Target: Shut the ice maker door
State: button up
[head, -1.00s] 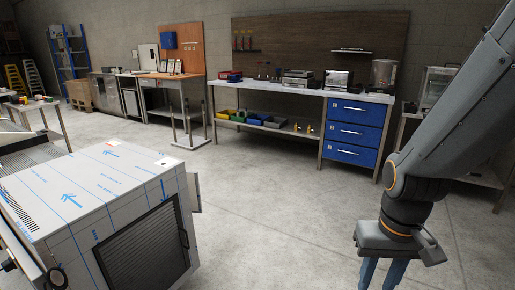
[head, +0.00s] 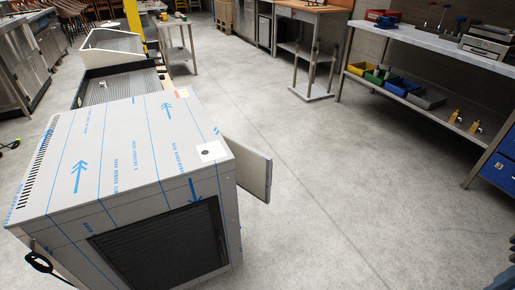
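The ice maker appears to be the boxy steel cabinet (head: 128,165) at the lower left in the head view, covered in film with blue arrows and print. A flat grey panel, which looks like its door (head: 250,170), stands out from the cabinet's right side, swung open. The door's inner face and the opening behind it are hidden from here. Of my gripper, only a blue-grey sliver, probably a fingertip (head: 505,279), shows at the bottom right corner, well apart from the door. Whether it is open or shut does not show.
Bare concrete floor (head: 330,200) lies right of the cabinet. A workbench (head: 432,42) with coloured bins on its lower shelf stands at the upper right. A dark-topped unit (head: 118,84) stands behind the cabinet. A black cable loop (head: 38,262) hangs at its front left.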

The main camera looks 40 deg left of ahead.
aim_at(253, 168)
jog(key=i, duration=3.3)
jog(key=u, duration=2.5)
jog(key=i, duration=0.4)
jog(key=u, duration=1)
